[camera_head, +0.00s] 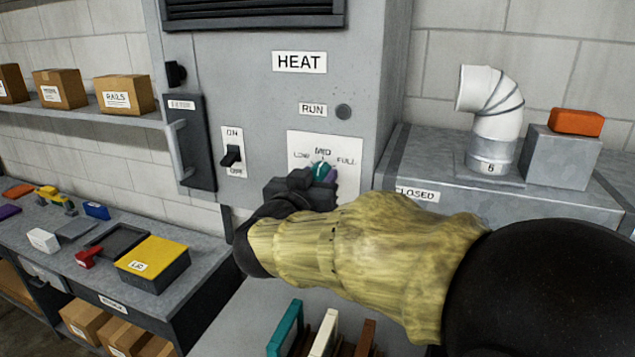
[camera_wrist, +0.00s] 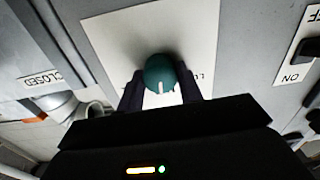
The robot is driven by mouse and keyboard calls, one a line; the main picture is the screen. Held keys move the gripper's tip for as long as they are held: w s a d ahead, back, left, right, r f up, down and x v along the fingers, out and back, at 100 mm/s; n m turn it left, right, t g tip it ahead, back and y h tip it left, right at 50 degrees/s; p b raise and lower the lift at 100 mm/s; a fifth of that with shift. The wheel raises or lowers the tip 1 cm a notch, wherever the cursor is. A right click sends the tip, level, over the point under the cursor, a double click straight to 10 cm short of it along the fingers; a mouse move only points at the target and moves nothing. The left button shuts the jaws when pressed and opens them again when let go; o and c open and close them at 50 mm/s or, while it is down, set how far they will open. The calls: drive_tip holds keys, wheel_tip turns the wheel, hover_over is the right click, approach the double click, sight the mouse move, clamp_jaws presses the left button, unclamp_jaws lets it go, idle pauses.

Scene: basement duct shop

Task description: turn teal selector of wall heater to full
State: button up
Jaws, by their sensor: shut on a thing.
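The grey wall heater (camera_head: 390,60) carries a white dial plate (camera_head: 350,143) marked LOW, MID and FULL. The teal selector (camera_head: 319,170) sits on that plate, partly hidden behind my gripper (camera_head: 322,180) in the head view. In the wrist view the round teal selector (camera_wrist: 160,73) lies between my two dark fingers (camera_wrist: 160,88), which are shut on it. A pale pointer line shows on its face in the wrist view. In the head view the selector's top stands just below the MID mark; its exact setting is hard to tell.
An ON/OFF switch (camera_head: 232,157) and a door handle (camera_head: 180,150) are left of the plate. A white elbow duct (camera_head: 492,115) stands on the metal duct at right. Below are a cluttered bench (camera_head: 200,248) and upright coloured panels (camera_head: 287,325).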

drive_tip(key=m+b, duration=0.6)
drive_tip(key=shift+f+m, duration=0.25)
drive_tip(key=shift+m, duration=0.05)
drive_tip(key=shift+r+m+b, duration=0.15)
drive_tip(key=shift+m+b, duration=1.7)
drive_tip(key=shift+m, duration=0.15)
drive_tip(key=o, duration=1)
drive_tip(key=b+v, duration=0.4)
drive_tip(key=v, duration=1.3)
drive_tip(key=shift+s+a+b, duration=0.15)
drive_tip(key=shift+s+b, duration=0.05)
drive_tip(key=shift+b, duration=0.2)
